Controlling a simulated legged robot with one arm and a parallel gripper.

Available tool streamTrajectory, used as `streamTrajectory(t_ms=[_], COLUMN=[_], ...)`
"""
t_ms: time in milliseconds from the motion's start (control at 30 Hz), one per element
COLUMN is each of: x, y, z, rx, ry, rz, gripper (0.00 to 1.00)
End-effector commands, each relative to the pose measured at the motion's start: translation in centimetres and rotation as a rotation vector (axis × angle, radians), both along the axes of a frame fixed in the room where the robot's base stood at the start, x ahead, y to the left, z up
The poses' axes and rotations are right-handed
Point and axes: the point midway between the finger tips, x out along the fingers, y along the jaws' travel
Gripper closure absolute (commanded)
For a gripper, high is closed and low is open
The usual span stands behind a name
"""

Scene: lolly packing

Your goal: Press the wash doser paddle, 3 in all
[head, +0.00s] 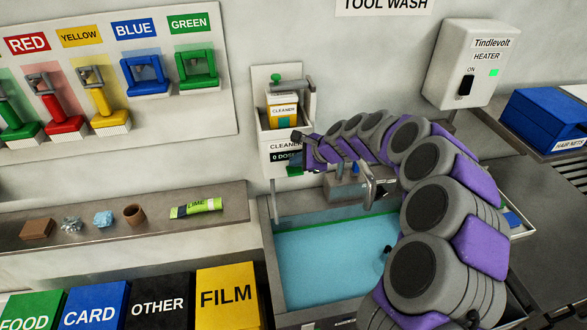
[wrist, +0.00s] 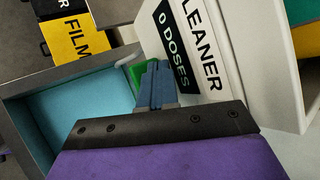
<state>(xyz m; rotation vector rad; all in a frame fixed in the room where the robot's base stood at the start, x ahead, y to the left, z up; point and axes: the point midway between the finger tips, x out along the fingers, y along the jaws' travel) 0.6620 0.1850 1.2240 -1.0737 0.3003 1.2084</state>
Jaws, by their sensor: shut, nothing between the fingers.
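The wash doser is a white wall unit (head: 283,146) labelled CLEANER, holding a yellow-labelled bottle (head: 283,110). Its display reads 0 DOSES, and it also fills the right of the wrist view (wrist: 232,60). Its green paddle (head: 294,170) sits at the bottom of the unit, partly hidden by my arm in the head view. In the wrist view the paddle (wrist: 136,76) shows just left of and behind my fingers. My gripper (wrist: 154,70) is shut and empty, its fingertips very close to the paddle. I cannot tell whether they touch.
A sink of blue water (head: 315,255) lies below the doser, with a tap (head: 350,190) beside my arm. A shelf (head: 110,228) with small items is at left, above labelled bins (head: 226,296). A heater (head: 468,62) hangs at right.

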Motion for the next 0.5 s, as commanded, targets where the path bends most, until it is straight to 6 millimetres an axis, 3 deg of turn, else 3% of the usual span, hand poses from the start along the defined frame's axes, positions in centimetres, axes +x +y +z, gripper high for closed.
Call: streamTrajectory(t_ms=[500], x=[-0.01], y=[0.02], z=[-0.48], rx=[0.0], ry=[0.001], rz=[0.0], gripper=[1.0])
